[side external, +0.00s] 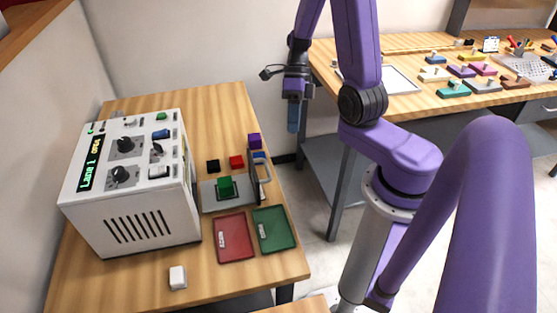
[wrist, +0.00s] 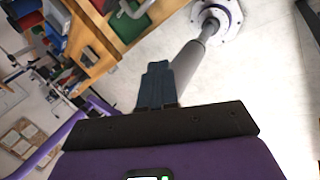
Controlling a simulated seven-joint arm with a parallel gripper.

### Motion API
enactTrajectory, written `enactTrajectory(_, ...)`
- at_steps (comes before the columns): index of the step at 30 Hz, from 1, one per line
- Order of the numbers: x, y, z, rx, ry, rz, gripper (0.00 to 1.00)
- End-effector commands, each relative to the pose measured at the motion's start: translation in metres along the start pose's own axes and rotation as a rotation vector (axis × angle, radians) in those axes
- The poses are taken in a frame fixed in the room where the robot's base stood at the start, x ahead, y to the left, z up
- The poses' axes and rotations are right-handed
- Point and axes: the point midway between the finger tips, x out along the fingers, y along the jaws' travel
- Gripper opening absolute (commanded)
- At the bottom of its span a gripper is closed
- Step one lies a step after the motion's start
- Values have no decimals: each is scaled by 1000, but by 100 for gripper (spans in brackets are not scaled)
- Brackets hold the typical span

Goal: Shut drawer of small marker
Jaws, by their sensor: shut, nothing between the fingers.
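The small marker (side external: 135,190) is a white box with knobs and a lit "Lane 1" display, at the left of the wooden table in the side view. Its grey drawer (side external: 209,194) stands out from the right side, with a green block (side external: 226,186) on it. A pale loop handle (side external: 263,172) stands at the drawer's outer end, and part of what looks like it shows in the wrist view (wrist: 138,10). My gripper (side external: 293,120) points down beyond the table's right edge, apart from the handle. Its blue fingers (wrist: 155,82) are together and empty in the wrist view.
A red tray (side external: 235,240) and a green tray (side external: 274,232) lie in front of the drawer. Black (side external: 213,166), red (side external: 237,161) and purple (side external: 254,141) blocks sit behind it. A white block (side external: 178,277) lies near the front. A second bench (side external: 400,105) holds several items.

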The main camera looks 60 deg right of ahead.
Motion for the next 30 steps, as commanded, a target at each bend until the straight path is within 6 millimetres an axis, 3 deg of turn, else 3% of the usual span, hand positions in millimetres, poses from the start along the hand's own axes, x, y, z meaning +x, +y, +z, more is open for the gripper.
enactTrajectory(9, 5, -25, -17, 700, -139, 158, 0)
enactTrajectory(15, 8, -34, -26, 988, -188, 244, 0)
enactTrajectory(23, 16, -35, -27, 1079, -200, 276, 0)
enactTrajectory(30, 50, -30, -16, 1077, -196, 278, 0)
